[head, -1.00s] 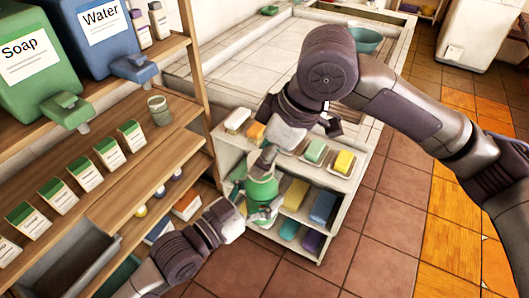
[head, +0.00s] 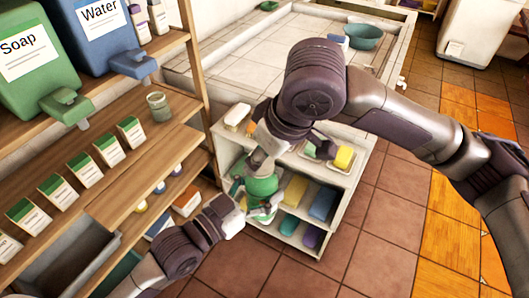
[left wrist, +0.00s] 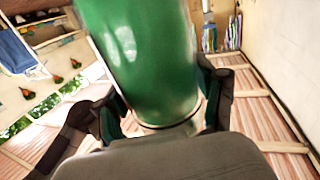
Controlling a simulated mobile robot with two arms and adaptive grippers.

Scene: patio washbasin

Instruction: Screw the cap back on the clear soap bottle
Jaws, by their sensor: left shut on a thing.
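The clear soap bottle (head: 262,186) looks green from its contents and stands nearly upright in front of the low white shelf unit. My left gripper (head: 258,208) is shut around its body. In the left wrist view the bottle (left wrist: 140,55) fills the upper middle, with a finger of my left gripper (left wrist: 160,115) on each side. My right gripper (head: 262,160) comes down from above at the bottle's top. It hides the bottle's mouth. I cannot make out the cap, nor whether the right fingers are open or shut.
The white shelf unit (head: 345,203) behind the bottle holds sponges and soap bars, including a yellow one (head: 344,158). At left, wooden shelves (head: 165,150) carry a green Soap dispenser (head: 35,85), a blue Water dispenser (head: 108,70), several labelled boxes and a small jar (head: 158,108). Tiled floor is free at right.

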